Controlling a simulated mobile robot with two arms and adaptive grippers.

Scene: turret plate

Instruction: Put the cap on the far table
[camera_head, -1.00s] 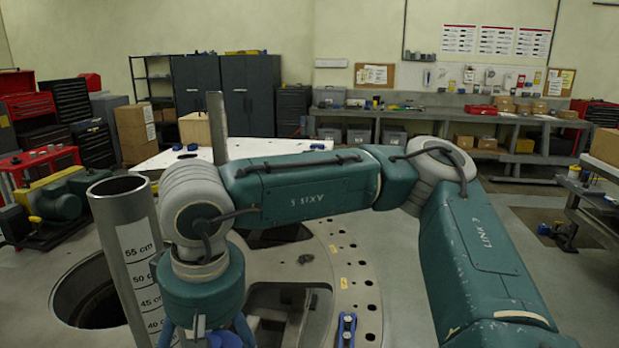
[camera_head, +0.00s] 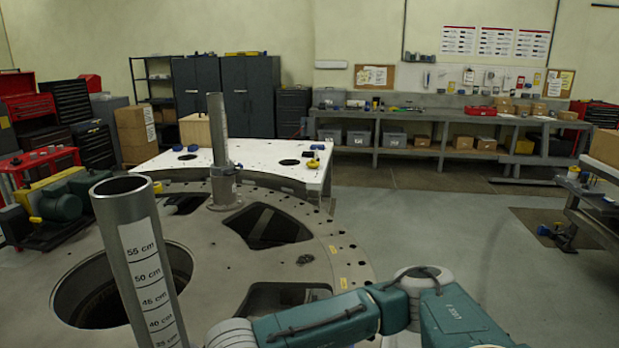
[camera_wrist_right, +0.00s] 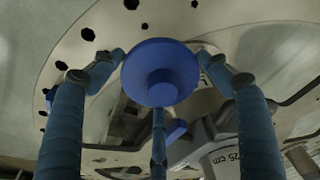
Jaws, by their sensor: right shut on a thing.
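My right gripper (camera_wrist_right: 160,60) is shut on the blue cap (camera_wrist_right: 160,82), a round disc with a smaller round knob, seen in the right wrist view. Its blue fingers stand around the cap's rim. The gripper and cap are below the edge of the head view, where only part of my right arm shows at the bottom. The far table (camera_head: 255,155) appears to be the white one with dark holes beyond the turret plate. My left gripper is not in view.
A tall grey tube with a centimetre scale (camera_head: 142,255) stands at front left beside a large round hole. A grey post (camera_head: 218,150) rises from the turret plate (camera_head: 215,250) before the white table. Small items (camera_head: 315,150) sit at that table's right end.

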